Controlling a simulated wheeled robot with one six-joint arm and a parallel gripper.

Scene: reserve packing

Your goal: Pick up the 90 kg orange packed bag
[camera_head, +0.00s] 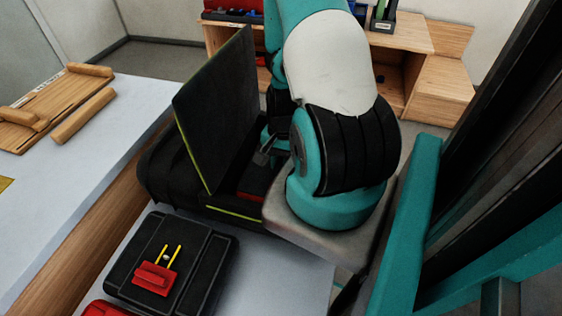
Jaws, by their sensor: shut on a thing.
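I see no plainly orange bag and cannot read any weight label. A large black bag (165,180) with yellow-green edging lies on the grey surface, its stiff flap (215,110) standing up and open. My gripper (264,156) is behind the flap's right side, low over the bag's opening. It is shut on a red-and-black item (254,184) there. My arm hides much of the gripper and the item, so the exact grip cannot be made out.
A black case (205,262) with a red piece (155,278) and two yellow prongs lies in front. A white-topped table (95,150) with wooden pieces (84,115) is at left. A wooden shelf (420,40) stands behind. Another red thing (110,309) is at the bottom edge.

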